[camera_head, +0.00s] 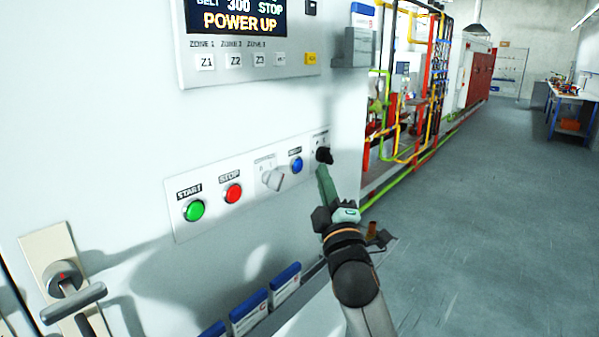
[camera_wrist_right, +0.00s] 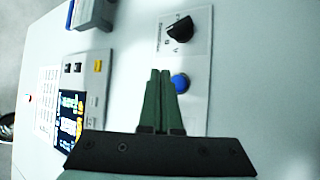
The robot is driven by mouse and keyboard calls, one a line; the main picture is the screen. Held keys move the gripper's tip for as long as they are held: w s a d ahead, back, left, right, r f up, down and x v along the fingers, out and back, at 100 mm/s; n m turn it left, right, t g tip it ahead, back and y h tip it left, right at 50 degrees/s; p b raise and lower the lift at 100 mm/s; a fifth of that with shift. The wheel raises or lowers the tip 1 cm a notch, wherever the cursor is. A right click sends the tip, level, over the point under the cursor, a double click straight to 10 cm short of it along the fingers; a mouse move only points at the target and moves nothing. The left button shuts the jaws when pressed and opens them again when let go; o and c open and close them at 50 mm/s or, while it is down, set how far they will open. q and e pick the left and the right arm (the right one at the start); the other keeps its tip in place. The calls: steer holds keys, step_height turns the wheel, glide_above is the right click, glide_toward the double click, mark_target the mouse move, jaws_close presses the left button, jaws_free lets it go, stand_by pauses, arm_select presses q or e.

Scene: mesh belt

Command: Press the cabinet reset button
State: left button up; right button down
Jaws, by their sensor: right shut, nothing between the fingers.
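The blue button (camera_head: 296,165) sits on the white button panel of the cabinet, below a small dark label too small to read. It also shows in the right wrist view (camera_wrist_right: 180,83), just right of the fingers. My right gripper (camera_head: 321,168) is shut and empty, with its green fingers at the panel's right end, right of the blue button. My left gripper is not in view.
The panel also bears a green START button (camera_head: 194,210), a red STOP button (camera_head: 233,193), a grey selector (camera_head: 272,179) and a black knob (camera_head: 324,155) close to my fingers. A display (camera_head: 238,20) reads POWER UP. A door handle (camera_head: 75,300) juts out lower left.

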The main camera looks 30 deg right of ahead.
mark_target(302, 161)
steer(key=shift+w+a, duration=0.3)
steer(key=shift+w, duration=0.35)
steer(key=shift+w+a, duration=0.25)
steer(key=shift+w, duration=0.35)
steer(key=shift+w, duration=0.1)
stand_by(1.1)
steer(key=shift+w+a, duration=0.15)
steer(key=shift+w, duration=0.15)
steer(key=shift+w+a+b, duration=0.2)
steer(key=shift+w+b, duration=0.2)
steer(key=shift+w, duration=0.05)
stand_by(0.6)
stand_by(0.4)
steer(key=shift+s+d+p, duration=0.35)
steer(key=shift+s+p, duration=0.1)
steer(key=shift+s, duration=0.4)
